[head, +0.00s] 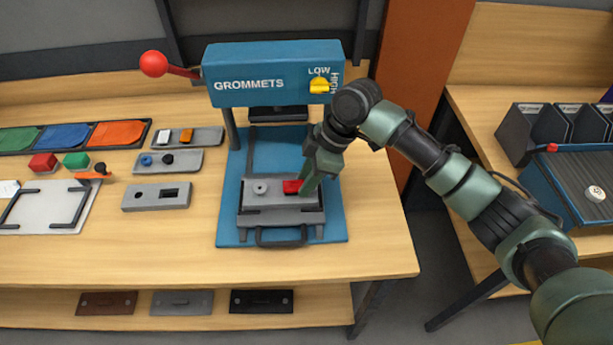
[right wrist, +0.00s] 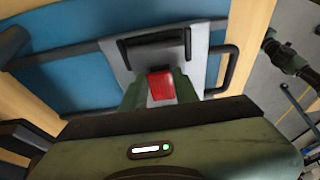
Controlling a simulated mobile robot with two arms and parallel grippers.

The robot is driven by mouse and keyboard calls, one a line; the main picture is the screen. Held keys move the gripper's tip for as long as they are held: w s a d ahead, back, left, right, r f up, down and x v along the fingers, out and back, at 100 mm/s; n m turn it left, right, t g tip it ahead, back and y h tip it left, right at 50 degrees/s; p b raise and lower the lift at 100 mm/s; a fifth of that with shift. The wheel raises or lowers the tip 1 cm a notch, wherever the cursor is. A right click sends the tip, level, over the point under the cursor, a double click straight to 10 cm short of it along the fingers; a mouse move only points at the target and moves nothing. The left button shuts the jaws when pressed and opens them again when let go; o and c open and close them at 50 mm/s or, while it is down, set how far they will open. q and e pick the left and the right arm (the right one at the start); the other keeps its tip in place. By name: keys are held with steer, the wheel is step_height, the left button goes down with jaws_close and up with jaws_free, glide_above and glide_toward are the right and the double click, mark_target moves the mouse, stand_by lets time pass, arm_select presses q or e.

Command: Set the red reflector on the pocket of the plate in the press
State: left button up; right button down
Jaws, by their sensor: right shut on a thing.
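The red reflector (head: 291,187) is at the right part of the grey plate (head: 283,200) in the blue press (head: 272,90). My right gripper (head: 307,183) is shut on it, reaching down from the right. In the right wrist view the red reflector (right wrist: 161,86) sits between the green fingers. The pocket under it is hidden, and I cannot tell whether the reflector touches the plate. A round grey piece (head: 260,188) lies on the plate's left part. My left gripper is not in view.
The press head with a red-knobbed lever (head: 154,64) stands over the back of the blue base. To the left are small grey trays (head: 187,138), a red block (head: 43,164), a green block (head: 76,160) and a grey plate with two openings (head: 156,197). The table's front is clear.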

steer(key=shift+f+p, duration=0.1)
steer(key=shift+p, duration=0.25)
stand_by(0.6)
stand_by(0.3)
steer(key=c, duration=1)
jaws_free()
